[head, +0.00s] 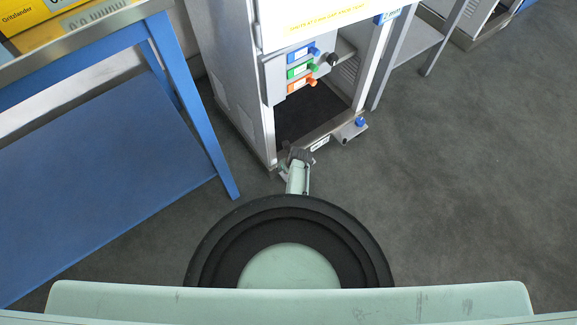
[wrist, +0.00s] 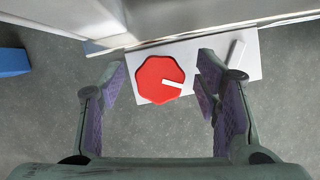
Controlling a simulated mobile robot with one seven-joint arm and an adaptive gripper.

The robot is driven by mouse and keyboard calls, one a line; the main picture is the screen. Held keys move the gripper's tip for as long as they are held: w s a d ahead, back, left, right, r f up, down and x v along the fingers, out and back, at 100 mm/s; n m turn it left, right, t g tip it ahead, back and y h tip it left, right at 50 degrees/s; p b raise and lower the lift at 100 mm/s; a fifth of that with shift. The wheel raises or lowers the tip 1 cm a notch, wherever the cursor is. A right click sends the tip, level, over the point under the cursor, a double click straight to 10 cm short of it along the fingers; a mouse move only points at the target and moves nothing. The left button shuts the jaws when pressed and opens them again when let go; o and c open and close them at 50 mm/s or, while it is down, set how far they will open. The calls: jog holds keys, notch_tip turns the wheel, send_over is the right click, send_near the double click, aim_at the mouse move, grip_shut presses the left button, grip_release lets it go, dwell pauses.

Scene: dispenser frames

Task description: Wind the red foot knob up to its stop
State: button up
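The red foot knob (wrist: 158,82) shows in the wrist view as a lobed disc on a pale plate (wrist: 245,62). A white stripe on it runs from near its middle toward the right. My gripper (wrist: 163,74) is open, with one finger left and one finger right of the knob. Gaps show between both fingers and the knob. In the head view my gripper (head: 299,156) is at the lower front left corner of the dispenser frame (head: 232,95) and hides the red knob.
A blue foot knob (head: 360,122) sits at the frame's right front corner. Blue, green and orange knobs (head: 313,67) and a black knob (head: 332,59) are higher up inside. A blue table (head: 95,190) stands close on the left. Open floor (head: 460,150) lies to the right.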

jog(key=c, duration=1)
jog(key=shift+c, duration=0.2)
jog(key=shift+n, duration=0.3)
jog(key=n+y+b, duration=0.1)
jog(key=n, duration=0.2)
jog(key=n+g+y+b, duration=0.1)
jog(key=n, duration=0.2)
jog(key=shift+f+g, duration=0.1)
jog(key=shift+g, duration=0.2)
jog(key=n+g+b, duration=0.1)
jog(key=n, duration=0.2)
jog(key=n+g+b, duration=0.1)
jog(key=n+b, duration=0.1)
jog(key=shift+n+y, duration=0.4)
jog(key=o, duration=1.2)
jog(key=shift+c, duration=0.2)
